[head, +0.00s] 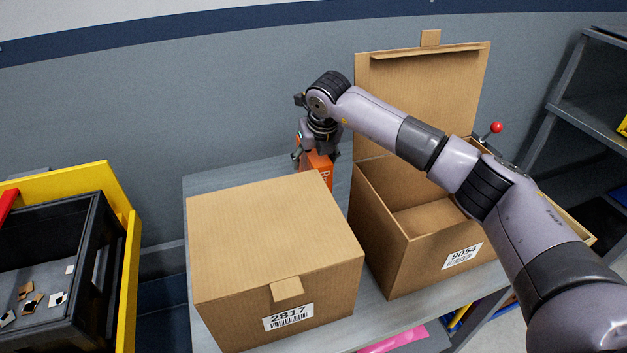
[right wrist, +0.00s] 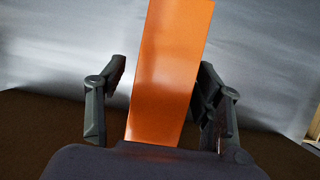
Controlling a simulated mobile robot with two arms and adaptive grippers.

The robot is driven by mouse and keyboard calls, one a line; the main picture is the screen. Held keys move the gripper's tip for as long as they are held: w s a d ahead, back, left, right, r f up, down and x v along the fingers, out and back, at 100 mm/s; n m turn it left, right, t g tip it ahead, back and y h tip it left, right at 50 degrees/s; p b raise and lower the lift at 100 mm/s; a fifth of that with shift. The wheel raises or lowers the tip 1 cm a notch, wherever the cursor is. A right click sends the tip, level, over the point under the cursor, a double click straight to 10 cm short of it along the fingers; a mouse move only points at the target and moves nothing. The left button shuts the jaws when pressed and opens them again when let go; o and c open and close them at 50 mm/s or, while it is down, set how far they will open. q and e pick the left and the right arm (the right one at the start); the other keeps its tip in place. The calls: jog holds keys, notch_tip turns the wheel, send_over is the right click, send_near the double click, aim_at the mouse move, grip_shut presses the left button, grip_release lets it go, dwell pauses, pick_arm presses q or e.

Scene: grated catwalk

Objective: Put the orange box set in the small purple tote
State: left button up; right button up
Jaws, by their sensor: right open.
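The orange box set (head: 319,165) stands on the grey table behind the closed cardboard box, its lower part hidden by that box in the head view. My right gripper (head: 316,155) reaches down over it from above. In the right wrist view the orange box set (right wrist: 168,75) lies between the two open fingers of the right gripper (right wrist: 160,110). A gap shows at the left finger; the right finger is close to the box set, and I cannot tell whether it touches. No small purple tote can be made out. My left gripper is out of view.
A closed cardboard box (head: 270,235) marked 2817 fills the table's front left. An open cardboard box (head: 380,215) marked 9054 stands to its right, lid raised. A black bin (head: 95,265) in a yellow frame is at left. A pink item (head: 395,340) shows below the tabletop. Shelving is at right.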

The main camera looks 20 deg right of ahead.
grip_shut()
dwell(0.8)
jog(key=shift+r, duration=0.1)
